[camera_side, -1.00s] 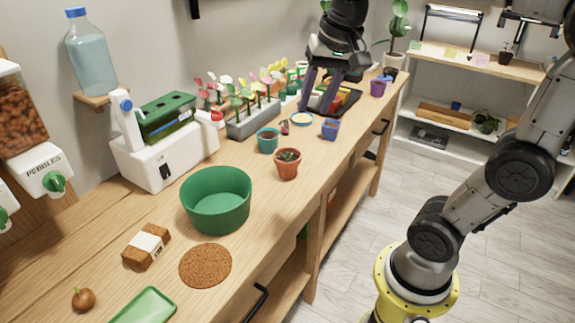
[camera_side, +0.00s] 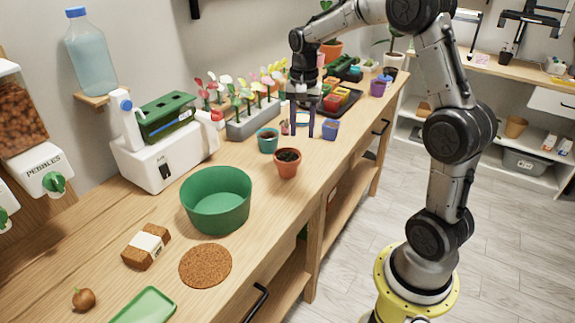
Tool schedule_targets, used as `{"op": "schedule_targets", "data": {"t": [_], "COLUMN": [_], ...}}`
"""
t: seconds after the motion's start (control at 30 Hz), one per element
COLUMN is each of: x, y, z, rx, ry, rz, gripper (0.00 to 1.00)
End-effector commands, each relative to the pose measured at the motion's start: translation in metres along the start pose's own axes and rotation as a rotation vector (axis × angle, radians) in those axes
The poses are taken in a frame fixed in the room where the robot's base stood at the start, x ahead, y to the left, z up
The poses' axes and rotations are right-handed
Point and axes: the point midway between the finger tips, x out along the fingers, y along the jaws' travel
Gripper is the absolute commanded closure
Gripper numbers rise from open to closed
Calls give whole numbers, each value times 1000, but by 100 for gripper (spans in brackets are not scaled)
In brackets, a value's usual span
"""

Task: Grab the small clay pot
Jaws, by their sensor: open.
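The small clay pot (camera_side: 287,165) is orange-brown and stands upright on the wooden bench near its front edge, with dark soil inside. My gripper (camera_side: 302,134) points down, open, with its two dark fingers apart. In the picture it is just above and to the right of the clay pot, farther along the bench. The fingers are apart from the pot, and nothing clear is held between them. Another orange-brown pot (camera_side: 331,51) stands farther back, partly behind my arm.
A teal pot (camera_side: 268,142) stands close to the left of the clay pot, and a blue pot (camera_side: 330,130) stands right of my fingers. A flower planter (camera_side: 251,122) lines the back. A large green tub (camera_side: 216,203) stands nearer the camera, beside a cork mat (camera_side: 206,282).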

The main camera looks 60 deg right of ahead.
Motion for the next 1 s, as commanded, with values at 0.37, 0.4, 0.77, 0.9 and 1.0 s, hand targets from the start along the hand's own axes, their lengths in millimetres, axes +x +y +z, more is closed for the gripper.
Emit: {"op": "schedule_targets", "data": {"t": [0.37,0.4,0.77,0.9,1.0], "x": [35,41,70,70,70], "y": [-1,-2,-3,-3,-3], "z": [4,4,5,5,5], "rx": [-2,-2,-1,-1,-1], "ry": [-3,-2,1,1,1], "rz": [3,3,-1,-1,-1], "gripper": [58,58,58,58,58]}}
